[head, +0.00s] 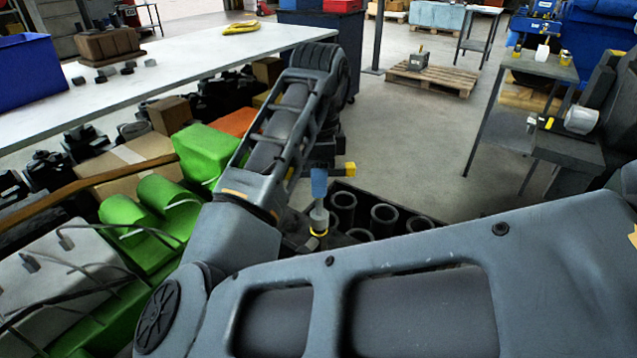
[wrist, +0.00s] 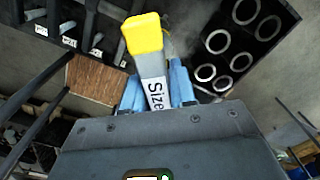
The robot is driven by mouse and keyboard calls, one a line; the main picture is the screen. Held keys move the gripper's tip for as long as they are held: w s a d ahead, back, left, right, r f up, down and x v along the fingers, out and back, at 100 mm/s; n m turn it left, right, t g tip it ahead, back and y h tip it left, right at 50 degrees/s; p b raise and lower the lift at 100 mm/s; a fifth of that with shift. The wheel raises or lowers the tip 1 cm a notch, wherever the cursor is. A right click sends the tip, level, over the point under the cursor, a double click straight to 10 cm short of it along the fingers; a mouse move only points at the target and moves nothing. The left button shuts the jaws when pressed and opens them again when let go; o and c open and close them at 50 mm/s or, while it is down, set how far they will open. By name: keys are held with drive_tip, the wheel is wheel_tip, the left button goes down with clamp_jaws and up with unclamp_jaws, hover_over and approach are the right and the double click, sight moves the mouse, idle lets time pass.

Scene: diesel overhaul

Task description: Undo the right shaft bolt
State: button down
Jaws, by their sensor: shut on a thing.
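My gripper (wrist: 156,88) has blue fingertips and is shut on a grey-white tool (wrist: 153,72). The tool has a yellow end and a label reading "Size"; the rest of the label is hidden. In the head view a blue fingertip (head: 319,184) shows below my forearm, with the tool's yellow end (head: 350,169) beside it. Directly below the fingertip is a pale cylinder (head: 319,214) with a yellow ring; I cannot tell whether it belongs to the held tool. I cannot make out the right shaft bolt in either view.
A dark block with round openings (head: 384,219) lies near the gripper; it also shows in the wrist view (wrist: 262,28). A long white table (head: 190,70) and green parts (head: 205,150) stand left. A grey side table (head: 540,68) stands right. Open floor (head: 430,130) lies between.

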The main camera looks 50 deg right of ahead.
drive_tip(key=shift+m, duration=0.8)
